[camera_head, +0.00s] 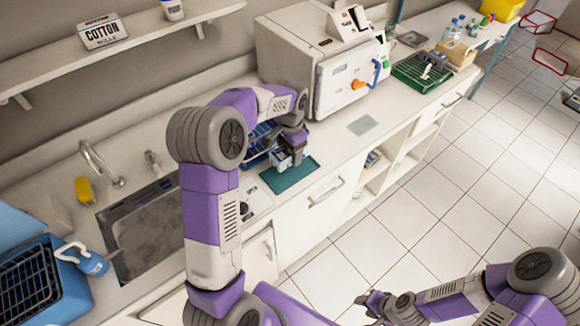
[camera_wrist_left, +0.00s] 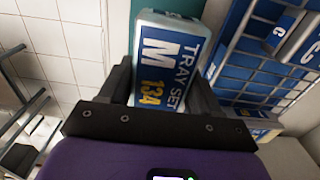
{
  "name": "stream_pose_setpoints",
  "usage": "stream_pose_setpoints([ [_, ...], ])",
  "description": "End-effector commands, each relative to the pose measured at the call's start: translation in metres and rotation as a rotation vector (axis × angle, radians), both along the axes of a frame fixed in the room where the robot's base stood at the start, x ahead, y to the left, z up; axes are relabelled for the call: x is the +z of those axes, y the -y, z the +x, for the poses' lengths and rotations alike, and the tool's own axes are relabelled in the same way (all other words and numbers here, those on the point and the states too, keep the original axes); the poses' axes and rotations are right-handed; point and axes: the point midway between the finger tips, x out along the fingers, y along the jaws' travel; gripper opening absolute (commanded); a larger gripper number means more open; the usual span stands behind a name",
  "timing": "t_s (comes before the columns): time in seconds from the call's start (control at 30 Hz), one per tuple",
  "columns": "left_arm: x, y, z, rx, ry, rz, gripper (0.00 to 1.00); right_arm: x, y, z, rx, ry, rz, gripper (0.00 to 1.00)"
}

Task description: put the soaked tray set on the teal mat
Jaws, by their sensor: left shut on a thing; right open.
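The teal mat (camera_head: 291,174) lies on the counter beside the sink. My left gripper (camera_head: 290,147) is over the mat's back edge, shut on a tray set (camera_head: 283,160). In the left wrist view the tray set (camera_wrist_left: 165,65) is a blue and white box marked "TRAY SET M 134", between the fingers of my left gripper (camera_wrist_left: 165,88). Part of the mat (camera_wrist_left: 115,35) shows behind it. I cannot tell whether the box touches the mat. My right gripper (camera_head: 375,302) is open and empty, low at the bottom right, away from the counter.
A blue rack (camera_head: 258,140) with more labelled boxes stands right behind the mat; it also shows in the left wrist view (camera_wrist_left: 255,65). A sink (camera_head: 145,230) is to the left. A white sterilizer (camera_head: 340,80) and a green rack (camera_head: 420,74) are to the right.

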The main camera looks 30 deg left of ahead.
Motion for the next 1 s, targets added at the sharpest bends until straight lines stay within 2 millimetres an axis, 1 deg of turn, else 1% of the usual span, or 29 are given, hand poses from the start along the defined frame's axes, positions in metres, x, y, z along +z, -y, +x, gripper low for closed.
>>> stream_pose_setpoints([
  [0.03, -0.007, 0.000, 0.000, 0.000, -0.001, -0.001, 0.23, -0.002, 0.000, 0.000, 0.000, 0.000, 0.000, 0.43],
  [0.17, -0.019, 0.000, 0.000, 0.000, -0.001, -0.001, 0.23, -0.004, 0.000, 0.000, 0.000, 0.000, 0.000, 0.43],
  [0.3, -0.043, 0.000, -0.001, 0.001, -0.004, -0.001, 0.23, -0.009, 0.000, 0.000, 0.000, 0.000, 0.000, 0.43],
  [0.4, -0.057, 0.000, 0.000, 0.001, -0.001, -0.001, 0.23, -0.011, 0.000, 0.000, 0.000, 0.000, 0.000, 0.43],
  [0.5, -0.062, 0.000, 0.000, 0.001, 0.000, 0.000, 0.23, -0.012, 0.000, 0.000, 0.000, 0.000, 0.000, 0.43],
  [0.73, -0.062, 0.000, 0.000, 0.001, 0.001, 0.000, 0.23, -0.011, 0.000, 0.000, 0.000, 0.000, 0.000, 0.43],
  [0.87, -0.065, 0.000, 0.000, 0.001, 0.001, 0.000, 0.23, -0.014, 0.000, 0.000, 0.000, 0.000, 0.000, 0.43],
  [0.9, -0.066, 0.000, 0.000, 0.001, 0.000, 0.000, 0.66, -0.014, 0.000, 0.000, 0.000, 0.000, 0.000, 0.43],
  [1.0, -0.065, 0.000, 0.000, 0.001, 0.000, 0.000, 0.81, -0.013, 0.000, 0.000, 0.000, 0.000, 0.000, 0.43],
])
